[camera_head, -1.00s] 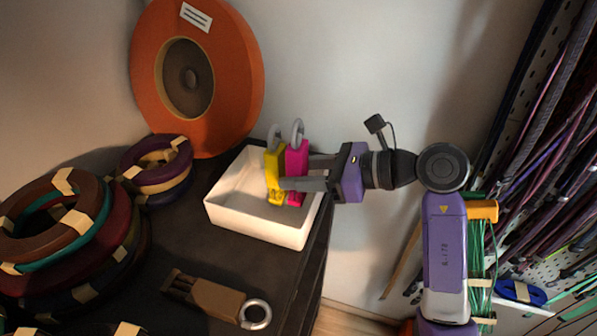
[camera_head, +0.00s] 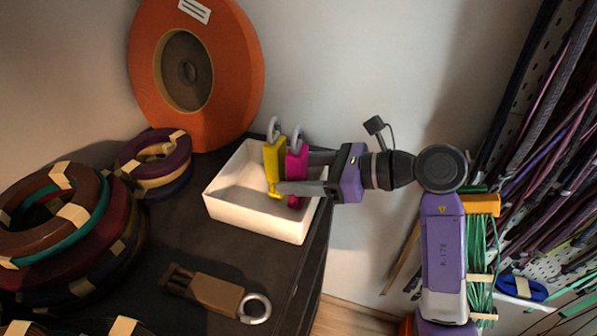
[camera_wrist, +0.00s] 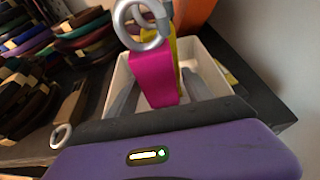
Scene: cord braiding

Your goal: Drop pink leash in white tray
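The pink leash (camera_head: 297,165), with a grey metal ring on top, stands upright over the right part of the white tray (camera_head: 255,222). The lower finger crosses in front of it, and I cannot tell whether it rests on the tray floor. My gripper (camera_head: 297,174) reaches in from the right with its fingers spread. In the wrist view, the pink leash (camera_wrist: 153,78) is between the two fingers, with gaps on both sides. A similar yellow leash (camera_head: 274,160) stands upright just left of the pink one.
A large orange spool (camera_head: 235,80) leans on the wall behind the tray. Stacked coils (camera_head: 75,215) fill the left of the dark table (camera_head: 190,240). A brown leash (camera_head: 215,293) lies at the front. Hanging cords (camera_head: 550,150) are at the right.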

